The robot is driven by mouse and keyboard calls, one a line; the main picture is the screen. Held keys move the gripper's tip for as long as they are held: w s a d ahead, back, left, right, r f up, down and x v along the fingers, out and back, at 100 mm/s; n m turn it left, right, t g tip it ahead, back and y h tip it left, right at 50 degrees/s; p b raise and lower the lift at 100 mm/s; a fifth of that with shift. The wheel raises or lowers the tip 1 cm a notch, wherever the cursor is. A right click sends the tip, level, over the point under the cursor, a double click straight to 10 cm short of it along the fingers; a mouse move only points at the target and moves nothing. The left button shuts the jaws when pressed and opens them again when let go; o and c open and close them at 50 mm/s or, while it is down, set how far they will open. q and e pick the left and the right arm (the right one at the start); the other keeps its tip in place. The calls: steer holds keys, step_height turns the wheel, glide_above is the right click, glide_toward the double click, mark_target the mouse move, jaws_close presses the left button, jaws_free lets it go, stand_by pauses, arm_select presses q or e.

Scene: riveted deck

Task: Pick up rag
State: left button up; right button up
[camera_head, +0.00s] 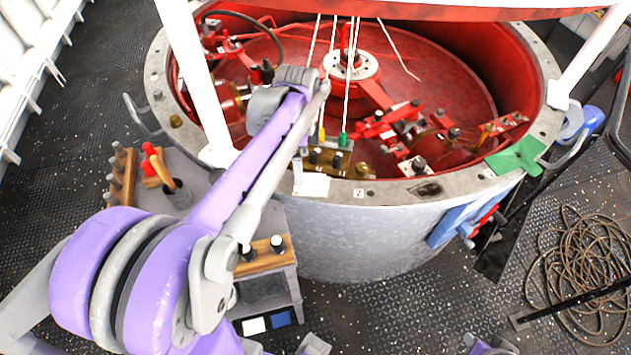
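A green cloth (516,157) lies flat over the right part of the grey drum's rim. A blue cloth (455,222) hangs against the drum's outer side below it, beside a red and black fitting. Either could be the rag; I cannot tell which. My purple and grey arm reaches from the lower left up to a grey joint over the drum's near left rim, well left of both cloths. No gripper fingers can be made out on it. Only small purple and grey pieces show at the bottom edge. Nothing of mine touches either cloth.
The large grey drum (350,240) has a red inside with machinery and hanging cords. White posts stand at its rim. A small bench (275,290) with tools stands at left. A coiled cable (585,270) and a black bar lie on the right floor.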

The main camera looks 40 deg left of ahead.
mark_target(307, 180)
arm_select(q)
steer(key=shift+f, duration=0.95)
steer(key=f, duration=0.2)
steer(key=w+f, duration=0.1)
steer(key=f, duration=0.1)
steer(key=shift+w+d+f, duration=0.1)
steer(key=shift+d, duration=0.25)
steer(key=shift+f, duration=0.55)
steer(key=c, duration=1.2)
step_height(307, 180, up, 10)
steer(key=shift+r, duration=0.1)
steer(key=shift+c, duration=0.2)
